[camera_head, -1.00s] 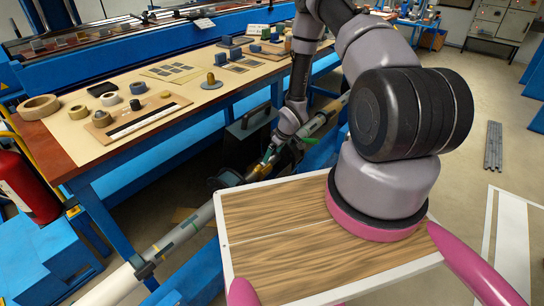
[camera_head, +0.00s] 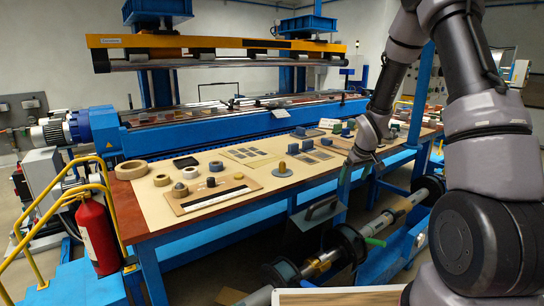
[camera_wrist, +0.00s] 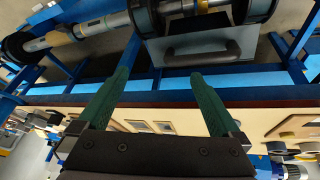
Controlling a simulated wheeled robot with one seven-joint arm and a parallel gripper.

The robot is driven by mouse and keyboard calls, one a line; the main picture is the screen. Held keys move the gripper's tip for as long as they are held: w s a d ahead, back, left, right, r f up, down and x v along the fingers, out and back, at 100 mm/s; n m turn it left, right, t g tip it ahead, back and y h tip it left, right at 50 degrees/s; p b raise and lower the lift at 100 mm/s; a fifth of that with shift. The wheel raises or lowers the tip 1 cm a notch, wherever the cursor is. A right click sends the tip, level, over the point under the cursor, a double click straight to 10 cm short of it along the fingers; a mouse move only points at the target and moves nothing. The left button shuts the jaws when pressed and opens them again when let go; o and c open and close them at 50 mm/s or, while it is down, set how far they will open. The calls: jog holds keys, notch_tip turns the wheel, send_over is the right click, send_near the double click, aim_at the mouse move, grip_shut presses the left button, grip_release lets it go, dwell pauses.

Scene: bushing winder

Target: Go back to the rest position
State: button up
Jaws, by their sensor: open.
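My arm comes down from the upper right in the head view. My gripper (camera_head: 343,188) points downward in front of the table's front edge, and its fingers are small and hard to make out there. In the wrist view my gripper (camera_wrist: 160,76) shows two green fingers wide apart with nothing between them. The case also shows in the head view (camera_head: 318,211), below and left of my gripper. My gripper appears apart from the table.
A worktable (camera_head: 150,226) holds tape rings, a peg board and several small parts. A long shaft (camera_head: 395,218) with dark flanges lies low in front of it. The blue winding machine (camera_head: 220,128) stands behind. A red fire extinguisher (camera_head: 98,236) is at the left.

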jog(key=s+r+m, duration=0.1)
jog(key=s+r, duration=0.3)
jog(key=r, duration=0.4)
jog(key=s+r+m+t, duration=0.1)
jog(key=s+r+m, duration=0.1)
jog(key=s+r, duration=0.4)
jog(key=s+r+m, duration=0.1)
jog(key=s+r, duration=0.2)
jog(key=r, duration=0.6)
jog(key=s+a+r+m, duration=0.1)
jog(key=s+r, duration=0.1)
jog(key=s, duration=0.4)
jog(key=s+a+r+m+y, duration=0.1)
jog(key=s+a+r, duration=0.1)
jog(key=s, duration=0.4)
jog(key=s+a+r+m+t+y, duration=0.1)
jog(key=s+r, duration=0.3)
jog(key=s, duration=0.2)
jog(key=shift+s+a+r+m, duration=0.25)
jog(key=shift+s+a+m, duration=0.05)
jog(key=shift+s, duration=0.1)
jog(key=shift+c, duration=0.3)
